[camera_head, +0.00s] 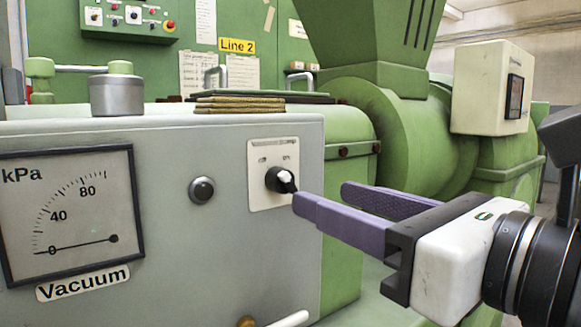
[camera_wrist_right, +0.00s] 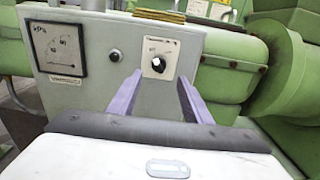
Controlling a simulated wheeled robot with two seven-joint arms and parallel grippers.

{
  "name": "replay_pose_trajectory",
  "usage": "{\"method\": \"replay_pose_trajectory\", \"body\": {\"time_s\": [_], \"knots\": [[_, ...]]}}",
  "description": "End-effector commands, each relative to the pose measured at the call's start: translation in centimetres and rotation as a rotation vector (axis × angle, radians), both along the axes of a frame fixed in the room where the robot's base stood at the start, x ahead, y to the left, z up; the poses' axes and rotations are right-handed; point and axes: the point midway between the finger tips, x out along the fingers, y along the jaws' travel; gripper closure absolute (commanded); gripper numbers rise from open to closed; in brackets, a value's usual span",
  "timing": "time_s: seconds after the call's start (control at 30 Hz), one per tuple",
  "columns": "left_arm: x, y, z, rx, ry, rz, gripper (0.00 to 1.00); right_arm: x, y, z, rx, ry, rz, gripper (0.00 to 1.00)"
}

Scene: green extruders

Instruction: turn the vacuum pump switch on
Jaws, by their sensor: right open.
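The vacuum pump switch (camera_head: 281,180) is a black rotary knob with a white mark, on a white plate (camera_head: 262,148) on the front of the grey cabinet (camera_head: 160,170). In the head view my right gripper (camera_head: 320,197) has two purple fingers, spread apart, and the nearer fingertip overlaps the knob's lower right edge. I cannot tell whether it touches. In the right wrist view the switch (camera_wrist_right: 158,64) appears beyond the open fingers (camera_wrist_right: 158,88), roughly between their tips. The vacuum gauge (camera_head: 70,212) has its needle near 0. My left gripper is not in view.
A round black button (camera_head: 202,190) sits left of the switch plate. Stacked brown cloths or sacks (camera_head: 240,103) and a metal cylinder (camera_head: 117,94) are on top of the cabinet. Green extruder housings (camera_head: 400,130) stand behind and to the right. A white handle (camera_head: 288,319) shows low in front.

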Motion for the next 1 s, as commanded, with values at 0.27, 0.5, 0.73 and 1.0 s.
{"method": "replay_pose_trajectory", "body": {"time_s": [0.27,0.5,0.73,1.0], "knots": [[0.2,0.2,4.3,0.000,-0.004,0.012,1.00,2.3,2.0,0.7,0.002,0.008,0.006,0.55],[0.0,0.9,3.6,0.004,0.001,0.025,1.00,5.5,4.3,0.0,0.003,0.001,0.005,0.55],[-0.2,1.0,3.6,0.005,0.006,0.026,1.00,6.9,5.3,0.0,0.003,0.001,0.005,0.55],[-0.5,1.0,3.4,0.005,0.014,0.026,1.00,7.0,5.4,0.0,0.003,0.001,0.004,0.55]]}}
